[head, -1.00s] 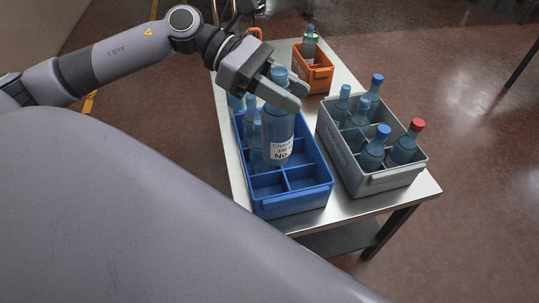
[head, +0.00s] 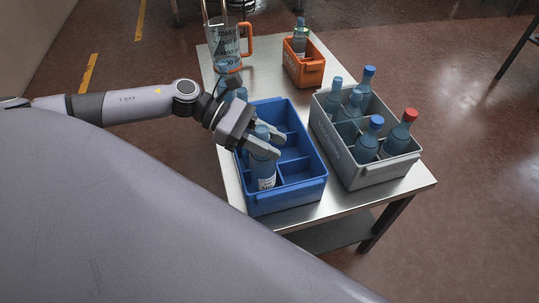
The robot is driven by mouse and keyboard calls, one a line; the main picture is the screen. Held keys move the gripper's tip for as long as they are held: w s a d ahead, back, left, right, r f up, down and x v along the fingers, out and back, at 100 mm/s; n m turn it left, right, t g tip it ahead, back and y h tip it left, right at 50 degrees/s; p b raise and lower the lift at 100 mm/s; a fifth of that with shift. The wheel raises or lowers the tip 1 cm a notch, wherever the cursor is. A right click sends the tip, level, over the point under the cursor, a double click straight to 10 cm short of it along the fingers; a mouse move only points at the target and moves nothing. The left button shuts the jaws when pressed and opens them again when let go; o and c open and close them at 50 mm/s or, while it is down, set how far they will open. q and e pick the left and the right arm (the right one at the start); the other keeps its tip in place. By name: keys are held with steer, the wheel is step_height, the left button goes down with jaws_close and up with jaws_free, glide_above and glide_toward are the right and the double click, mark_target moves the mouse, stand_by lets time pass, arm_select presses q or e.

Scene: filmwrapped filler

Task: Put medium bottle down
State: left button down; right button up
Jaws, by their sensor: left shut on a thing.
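My left gripper (head: 267,145) is over the left part of the blue crate (head: 290,200) in the head view. It is shut on a blue-tinted bottle (head: 264,173) with a white label, gripping it near the top. The bottle looks upright, with its lower part inside a compartment on the crate's left side, toward the front. Whether its base touches the crate floor is hidden by the crate wall. My right gripper is not in view.
A grey crate (head: 377,176) with several capped bottles stands close on the right. An orange crate (head: 305,75) with a bottle and a measuring jug (head: 226,45) stand at the back of the metal table (head: 266,72). Compartments at the blue crate's front right look empty.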

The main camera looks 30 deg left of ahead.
arm_select(q)
steer(key=shift+f, duration=2.3)
steer(key=shift+f+b, duration=0.15)
steer(key=shift+b, duration=0.2)
steer(key=c, duration=0.8)
jaws_free()
steer(key=shift+o, duration=0.2)
steer(key=b+v, duration=0.1)
steer(key=v, duration=1.1)
